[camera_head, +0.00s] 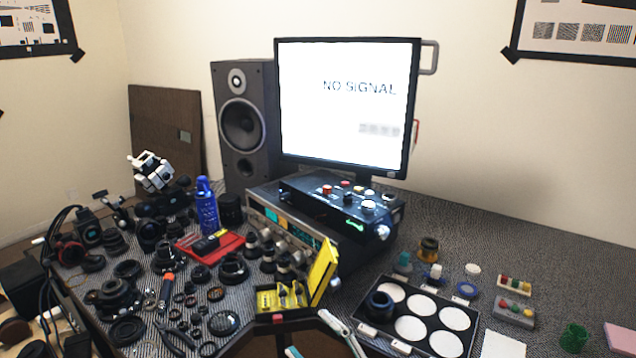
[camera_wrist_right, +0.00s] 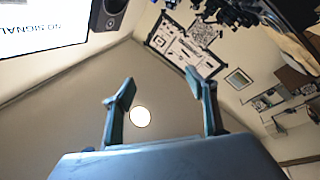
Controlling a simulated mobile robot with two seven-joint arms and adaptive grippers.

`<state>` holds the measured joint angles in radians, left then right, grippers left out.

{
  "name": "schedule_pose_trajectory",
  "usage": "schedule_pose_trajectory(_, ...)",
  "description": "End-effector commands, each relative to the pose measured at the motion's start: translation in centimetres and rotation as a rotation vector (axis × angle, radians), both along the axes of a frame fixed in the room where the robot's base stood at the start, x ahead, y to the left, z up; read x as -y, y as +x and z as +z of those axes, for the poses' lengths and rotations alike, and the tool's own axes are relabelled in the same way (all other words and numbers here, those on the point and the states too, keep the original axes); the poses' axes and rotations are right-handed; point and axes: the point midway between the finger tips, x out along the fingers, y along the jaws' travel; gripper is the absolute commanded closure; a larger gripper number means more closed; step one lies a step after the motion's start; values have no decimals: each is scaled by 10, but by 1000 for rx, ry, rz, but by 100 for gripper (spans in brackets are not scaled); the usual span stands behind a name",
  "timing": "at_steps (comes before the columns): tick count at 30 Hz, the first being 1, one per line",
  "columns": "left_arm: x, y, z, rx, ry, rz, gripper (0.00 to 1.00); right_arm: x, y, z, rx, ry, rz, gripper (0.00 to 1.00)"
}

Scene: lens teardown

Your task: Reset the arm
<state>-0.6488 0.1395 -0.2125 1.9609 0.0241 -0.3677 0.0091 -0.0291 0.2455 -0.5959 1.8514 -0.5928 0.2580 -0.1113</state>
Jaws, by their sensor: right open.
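My right gripper (camera_head: 306,332) shows at the bottom middle of the head view, near the front edge of the table, with only part of its fingers in the picture. In the right wrist view my right gripper (camera_wrist_right: 160,88) is open, its two fingers apart with nothing between them. Wall and ceiling show behind the fingers there. My left gripper does not show in either view.
A yellow case (camera_head: 285,298) with its lid up stands just beyond the right gripper. To its right lies a black tray (camera_head: 386,341) with white round pads. Lens parts crowd the table's left. A monitor (camera_head: 345,105) and a speaker (camera_head: 243,125) stand behind.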

Motion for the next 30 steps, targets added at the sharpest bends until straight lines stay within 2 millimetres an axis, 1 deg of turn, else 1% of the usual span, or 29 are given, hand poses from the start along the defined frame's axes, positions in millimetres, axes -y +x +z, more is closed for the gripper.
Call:
schedule_pose_trajectory(1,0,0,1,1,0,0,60,22,-1,-29,-115,28,-70,43)
schedule_pose_trajectory(4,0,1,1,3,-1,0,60,65,-7,-83,-324,72,-197,43)
schedule_pose_trajectory(5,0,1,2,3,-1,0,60,77,-11,-100,-384,82,-233,43)
schedule_pose_trajectory(6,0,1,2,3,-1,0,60,93,-19,-121,-460,96,-277,43)
schedule_pose_trajectory(7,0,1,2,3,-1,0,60,104,-26,-137,-517,104,-308,43)
schedule_pose_trajectory(8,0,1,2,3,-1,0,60,115,-34,-152,-572,111,-340,43)
schedule_pose_trajectory(9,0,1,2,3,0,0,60,130,-46,-173,-645,120,-379,43)
schedule_pose_trajectory(11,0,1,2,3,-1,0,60,149,-65,-201,-746,131,-433,43)
schedule_pose_trajectory(12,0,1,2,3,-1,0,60,161,-79,-217,-808,138,-466,43)
schedule_pose_trajectory(15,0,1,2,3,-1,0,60,184,-111,-249,-932,150,-530,43)
schedule_pose_trajectory(18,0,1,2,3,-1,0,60,199,-135,-270,-1018,157,-572,43)
schedule_pose_trajectory(21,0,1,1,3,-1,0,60,207,-148,-280,-1062,160,-595,43)
schedule_pose_trajectory(24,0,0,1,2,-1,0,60,209,-152,-283,-1075,161,-601,43)
schedule_pose_trajectory(30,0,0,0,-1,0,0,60,209,-152,-283,-1074,160,-600,43)
